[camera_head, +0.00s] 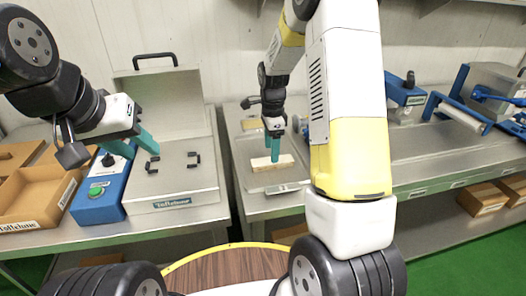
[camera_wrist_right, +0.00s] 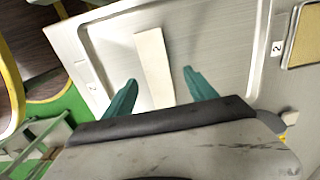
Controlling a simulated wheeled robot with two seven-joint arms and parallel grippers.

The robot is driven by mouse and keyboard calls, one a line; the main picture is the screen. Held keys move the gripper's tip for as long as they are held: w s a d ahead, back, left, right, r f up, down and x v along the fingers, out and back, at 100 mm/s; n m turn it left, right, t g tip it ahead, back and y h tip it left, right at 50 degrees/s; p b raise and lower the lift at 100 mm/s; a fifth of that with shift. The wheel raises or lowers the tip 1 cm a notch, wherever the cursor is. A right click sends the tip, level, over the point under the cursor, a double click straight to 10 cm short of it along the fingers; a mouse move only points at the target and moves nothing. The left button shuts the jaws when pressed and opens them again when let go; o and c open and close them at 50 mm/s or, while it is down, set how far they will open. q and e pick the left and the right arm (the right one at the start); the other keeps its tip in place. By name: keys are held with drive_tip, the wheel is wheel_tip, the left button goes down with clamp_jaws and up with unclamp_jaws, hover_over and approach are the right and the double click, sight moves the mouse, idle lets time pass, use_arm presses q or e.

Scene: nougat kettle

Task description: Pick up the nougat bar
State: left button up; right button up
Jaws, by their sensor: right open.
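The nougat bar (camera_head: 284,161) is a pale cream block lying on the metal table at the centre of the head view. In the right wrist view the bar (camera_wrist_right: 153,58) is a long pale strip, its near end between the two teal fingers. My right gripper (camera_head: 274,150) points down at the bar, its fingers partly in front of it; in the wrist view the gripper (camera_wrist_right: 160,76) is open, with a gap on both sides of the bar. Whether the fingertips reach down to its height I cannot tell. My left gripper (camera_head: 138,146) is open and empty at the left.
A metal kettle unit with an open lid (camera_head: 165,105) stands left of centre. A blue control box (camera_head: 100,192) and cardboard trays (camera_head: 28,205) are further left. A flat metal tool (camera_head: 287,188) lies near the bar. Blue-framed roller equipment (camera_head: 460,112) stands at the right.

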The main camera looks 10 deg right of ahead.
drive_tip(key=shift+s+d+f, duration=0.1)
drive_tip(key=shift+f, duration=0.9)
drive_tip(key=shift+s+d+f, duration=0.1)
drive_tip(key=shift+f, duration=0.85)
drive_tip(key=shift+a, duration=0.1)
clamp_jaws()
drive_tip(key=shift+r, duration=0.1)
